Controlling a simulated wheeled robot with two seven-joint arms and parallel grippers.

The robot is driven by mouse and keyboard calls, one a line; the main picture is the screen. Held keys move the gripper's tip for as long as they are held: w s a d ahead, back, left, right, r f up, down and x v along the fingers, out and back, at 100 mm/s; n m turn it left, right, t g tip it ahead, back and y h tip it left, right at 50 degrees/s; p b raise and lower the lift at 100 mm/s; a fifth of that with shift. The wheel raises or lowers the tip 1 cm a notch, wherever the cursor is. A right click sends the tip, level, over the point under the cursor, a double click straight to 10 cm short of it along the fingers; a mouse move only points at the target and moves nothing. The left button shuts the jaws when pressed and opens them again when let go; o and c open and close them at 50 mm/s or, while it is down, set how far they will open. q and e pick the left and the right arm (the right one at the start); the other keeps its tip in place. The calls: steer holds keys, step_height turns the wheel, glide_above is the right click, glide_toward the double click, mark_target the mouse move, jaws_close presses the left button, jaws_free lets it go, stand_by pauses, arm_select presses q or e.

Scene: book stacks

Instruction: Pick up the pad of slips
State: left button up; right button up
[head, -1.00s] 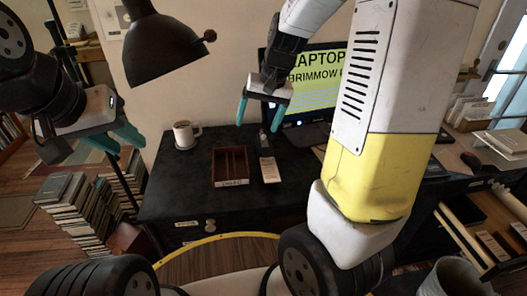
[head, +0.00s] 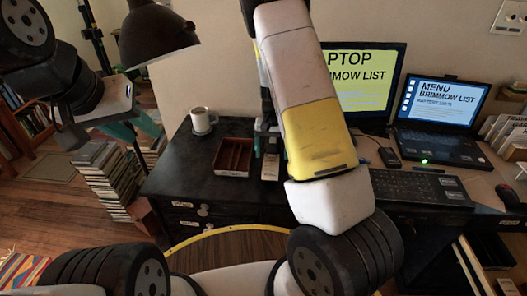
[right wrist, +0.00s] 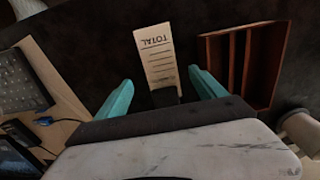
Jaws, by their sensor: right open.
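The pad of slips (right wrist: 157,52) is a narrow cream block with "TOTAL" and ruled lines on its top, lying flat on the dark desk. It also shows in the head view (head: 270,168), partly hidden by my right arm and gripper. My right gripper (right wrist: 160,80) is open and empty. In the right wrist view its teal fingers stand apart on either side of the pad's near end, not touching it. In the head view my right gripper (head: 270,145) is over the desk. My left gripper (head: 133,128) is off the desk's left side; its opening is unclear.
A reddish-brown divided tray (head: 219,171) sits close beside the pad. A keyboard (head: 421,188), laptop (head: 440,148) and monitor (head: 395,90) are to the right. A dark lamp (head: 157,35) hangs at the left, above book stacks (head: 105,175).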

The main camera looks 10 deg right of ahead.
mark_target(271, 166)
step_height(271, 166, down, 4)
steer(key=shift+s+a+f, duration=0.1)
steer(key=shift+f, duration=0.05)
steer(key=c, duration=1.5)
steer(key=shift+s+a+r, duration=0.1)
steer(key=shift+r, duration=0.75)
steer(key=shift+c, duration=0.2)
steer(key=s+a, duration=0.2)
steer(key=s, duration=0.6)
steer(key=s+a, duration=0.3)
steer(key=s, duration=0.6)
steer(key=shift+s, duration=0.1)
steer(key=shift+r, duration=2.95)
